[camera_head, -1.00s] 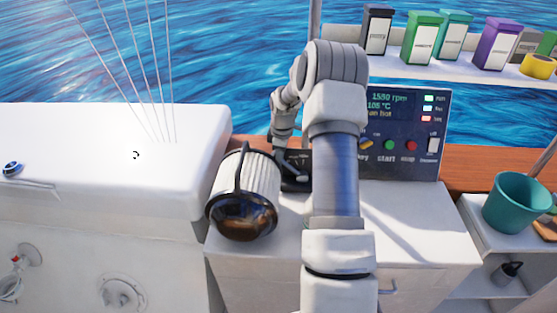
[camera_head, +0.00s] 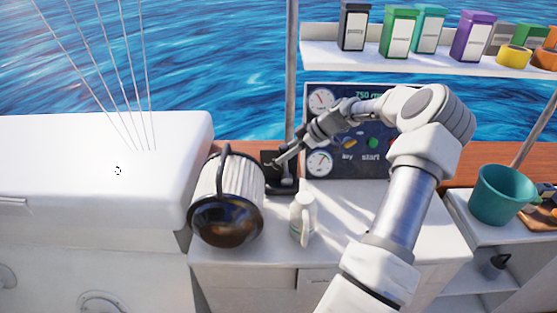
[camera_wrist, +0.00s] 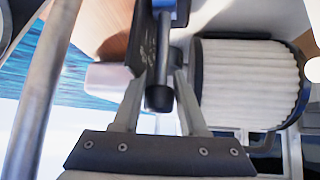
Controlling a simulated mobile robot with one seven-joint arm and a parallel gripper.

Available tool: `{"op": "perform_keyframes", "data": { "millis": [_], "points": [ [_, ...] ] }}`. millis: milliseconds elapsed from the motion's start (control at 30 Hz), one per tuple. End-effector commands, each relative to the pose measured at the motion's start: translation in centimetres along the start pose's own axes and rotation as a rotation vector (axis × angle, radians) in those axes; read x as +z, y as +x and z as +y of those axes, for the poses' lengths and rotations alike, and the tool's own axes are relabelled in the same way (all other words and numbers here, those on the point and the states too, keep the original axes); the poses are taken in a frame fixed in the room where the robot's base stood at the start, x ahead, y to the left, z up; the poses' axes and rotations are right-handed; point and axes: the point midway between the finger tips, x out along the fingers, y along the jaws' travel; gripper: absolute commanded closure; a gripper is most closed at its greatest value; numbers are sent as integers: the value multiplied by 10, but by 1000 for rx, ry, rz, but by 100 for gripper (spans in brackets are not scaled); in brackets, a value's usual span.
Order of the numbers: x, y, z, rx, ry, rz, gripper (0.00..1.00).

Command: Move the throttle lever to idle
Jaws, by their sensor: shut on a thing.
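The throttle lever (camera_wrist: 159,96), a black rod with a thick round end, stands between the two fingers of my gripper (camera_wrist: 158,112) in the wrist view. My gripper is shut on it. In the head view my gripper (camera_head: 284,159) reaches from the right to the dark throttle mount (camera_head: 270,168), behind the counter's front items. The lever itself is hard to make out there. The engine panel (camera_head: 375,138) shows a reading that begins with 750, partly cut off by my arm.
A white ribbed filter with a dark bowl (camera_head: 228,195) stands close left of the throttle mount. A white jug (camera_head: 303,217) stands in front of it. A pole (camera_head: 291,75) rises behind. A shelf of cartons (camera_head: 402,58) is above, and a teal bucket (camera_head: 500,194) is at right.

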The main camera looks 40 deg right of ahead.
Motion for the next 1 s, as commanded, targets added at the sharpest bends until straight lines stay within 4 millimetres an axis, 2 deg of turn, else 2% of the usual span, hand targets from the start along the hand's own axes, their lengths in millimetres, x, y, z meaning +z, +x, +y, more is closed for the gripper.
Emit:
{"op": "perform_keyframes", "data": {
  "millis": [300, 733, 767, 800, 1000],
  "points": [
    [5, -8, 5, -1, 13, 83, 100],
    [5, -9, 5, -3, 16, 91, 100],
    [5, -9, 5, -3, 16, 91, 56],
    [5, -9, 5, -4, 16, 91, 50],
    [6, -8, 3, -8, 15, 90, 50]
  ]
}}
